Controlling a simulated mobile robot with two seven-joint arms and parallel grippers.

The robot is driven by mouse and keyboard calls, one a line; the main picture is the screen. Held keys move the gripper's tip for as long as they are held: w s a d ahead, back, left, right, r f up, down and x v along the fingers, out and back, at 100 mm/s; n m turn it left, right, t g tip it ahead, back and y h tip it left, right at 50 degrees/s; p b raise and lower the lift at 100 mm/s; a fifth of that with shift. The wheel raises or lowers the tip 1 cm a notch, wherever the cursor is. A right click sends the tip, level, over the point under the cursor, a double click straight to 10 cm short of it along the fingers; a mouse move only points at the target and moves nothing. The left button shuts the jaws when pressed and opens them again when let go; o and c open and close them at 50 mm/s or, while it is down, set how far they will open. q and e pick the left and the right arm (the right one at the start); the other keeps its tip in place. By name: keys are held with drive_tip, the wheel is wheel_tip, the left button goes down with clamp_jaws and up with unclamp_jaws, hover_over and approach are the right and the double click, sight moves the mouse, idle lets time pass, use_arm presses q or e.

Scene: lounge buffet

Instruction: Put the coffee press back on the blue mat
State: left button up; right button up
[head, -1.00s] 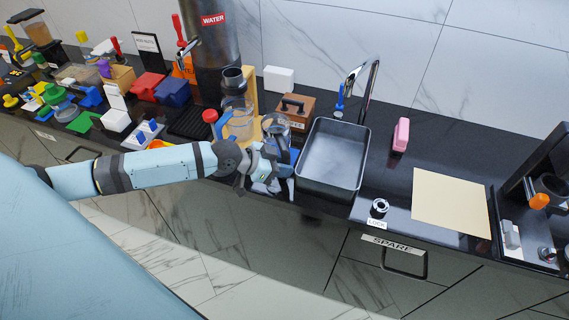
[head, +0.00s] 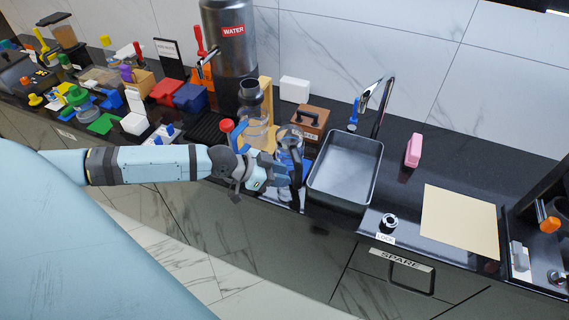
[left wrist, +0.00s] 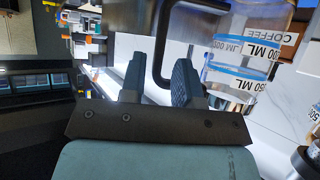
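The coffee press is a clear glass cylinder (head: 290,143) just left of the sink in the head view. In the left wrist view its wall (left wrist: 240,52) carries a COFFEE label, blue bands and ML marks, at the right. A dark loop handle (left wrist: 161,40) runs between the fingers of my left gripper (left wrist: 158,82), with a gap visible beside it. In the head view my left gripper (head: 288,176) is at the press's front side and partly hides its lower part. I cannot make out the blue mat clearly. My right gripper is not in view.
The grey sink (head: 345,165) with its tap is right of the press. A brown box (head: 309,122) stands behind it. A jar with a dark top (head: 253,118) and a red-topped item (head: 227,126) are close on the left. A beige mat (head: 459,222) lies bare at right.

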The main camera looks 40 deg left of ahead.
use_arm(q)
drive_tip(key=shift+s+a+r, duration=0.15)
drive_tip(key=o, duration=0.6)
drive_tip(key=shift+c, duration=0.2)
drive_tip(key=s+a+r+p, duration=0.2)
drive_tip(key=s+r+p, duration=0.1)
drive_tip(key=r+p, duration=0.2)
drive_tip(key=shift+a+r+p, duration=0.4)
drive_tip(key=shift+r, duration=0.4)
drive_tip(key=shift+s, duration=0.1)
